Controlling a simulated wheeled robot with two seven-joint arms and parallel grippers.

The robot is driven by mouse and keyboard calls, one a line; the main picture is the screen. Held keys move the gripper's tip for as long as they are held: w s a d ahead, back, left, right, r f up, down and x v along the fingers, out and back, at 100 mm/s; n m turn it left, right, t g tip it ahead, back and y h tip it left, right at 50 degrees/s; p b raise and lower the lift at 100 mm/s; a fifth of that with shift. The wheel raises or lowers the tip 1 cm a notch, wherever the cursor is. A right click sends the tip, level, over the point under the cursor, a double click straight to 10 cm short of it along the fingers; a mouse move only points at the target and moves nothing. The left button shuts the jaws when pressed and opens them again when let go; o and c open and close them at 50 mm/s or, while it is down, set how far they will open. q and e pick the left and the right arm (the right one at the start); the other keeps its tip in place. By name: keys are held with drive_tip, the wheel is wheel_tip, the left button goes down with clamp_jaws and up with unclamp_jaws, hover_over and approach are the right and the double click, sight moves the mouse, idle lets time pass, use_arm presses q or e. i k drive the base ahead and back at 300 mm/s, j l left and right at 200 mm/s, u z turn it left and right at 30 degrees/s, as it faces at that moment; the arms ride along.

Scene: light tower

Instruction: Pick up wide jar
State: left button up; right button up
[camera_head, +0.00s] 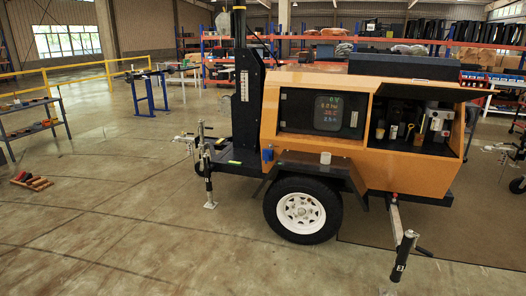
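A small, pale grey cylinder that looks like the wide jar (325,158) stands upright on the black fender (312,166) above the trailer's wheel. It is small in the picture, and I cannot make out a lid or label. A small blue object (267,154) is at the left end of the orange body, apart from the jar. Neither of my grippers shows in the head view.
The orange light tower trailer (378,166) stands ahead, with an open compartment at right. Its wheel (301,210) and jack legs (405,255) (207,180) are obstacles near the floor. A shelf (32,122) stands at left. The concrete floor (130,220) at front left is mostly clear.

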sight(325, 157)
drive_tip(key=i+z, duration=0.2)
drive_tip(key=i, duration=0.3)
drive_tip(key=i+j+z, duration=0.15)
drive_tip(key=i, duration=0.3)
drive_tip(key=i+j+z, duration=0.2)
drive_tip(key=i, duration=0.3)
drive_tip(key=i+j+z, duration=0.2)
drive_tip(key=i, duration=0.25)
drive_tip(key=j, duration=0.1)
